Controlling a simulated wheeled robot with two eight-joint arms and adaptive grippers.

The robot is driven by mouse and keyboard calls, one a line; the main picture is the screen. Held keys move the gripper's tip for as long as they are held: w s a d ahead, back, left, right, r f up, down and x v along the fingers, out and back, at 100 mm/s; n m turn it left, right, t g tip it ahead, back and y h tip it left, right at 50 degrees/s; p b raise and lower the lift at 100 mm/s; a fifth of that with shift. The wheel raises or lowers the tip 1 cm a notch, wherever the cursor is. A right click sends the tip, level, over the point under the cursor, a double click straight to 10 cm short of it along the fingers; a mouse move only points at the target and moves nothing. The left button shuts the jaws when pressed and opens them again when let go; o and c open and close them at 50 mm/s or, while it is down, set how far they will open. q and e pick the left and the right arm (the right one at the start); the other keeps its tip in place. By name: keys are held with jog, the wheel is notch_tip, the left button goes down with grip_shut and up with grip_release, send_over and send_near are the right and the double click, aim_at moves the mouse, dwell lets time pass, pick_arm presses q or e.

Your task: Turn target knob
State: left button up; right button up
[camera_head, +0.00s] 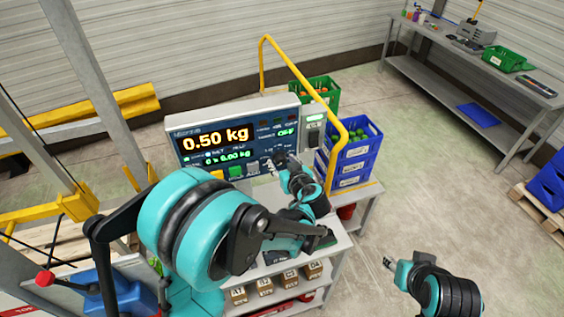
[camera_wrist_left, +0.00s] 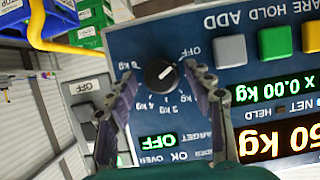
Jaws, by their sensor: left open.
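The target knob (camera_wrist_left: 160,74) is a round black dial on the blue scale panel (camera_wrist_left: 140,45), ringed by kg marks and OFF. My left gripper (camera_wrist_left: 159,72) is open in the left wrist view, its fingers on either side of the knob; contact cannot be told. In the head view my left gripper (camera_head: 279,160) is at the lower right of the scale display (camera_head: 216,139), and I cannot make out the knob there. The display reads 0.50 kg, with OFF in its target field. My right gripper (camera_head: 389,262) is far from the scale, at the lower right.
A small grey switch box (camera_head: 314,121) stands right of the display. Blue crates (camera_head: 350,155), a green crate (camera_head: 318,92) and a yellow rail (camera_head: 325,103) are close behind and to the right. Small boxes (camera_head: 264,286) sit on the shelf below. Open floor lies to the right.

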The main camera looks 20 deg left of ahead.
pick_arm(q)
jog(key=shift+w+a, duration=0.1)
jog(key=shift+w, duration=0.05)
jog(key=c, duration=1.1)
jog(key=shift+c, duration=0.2)
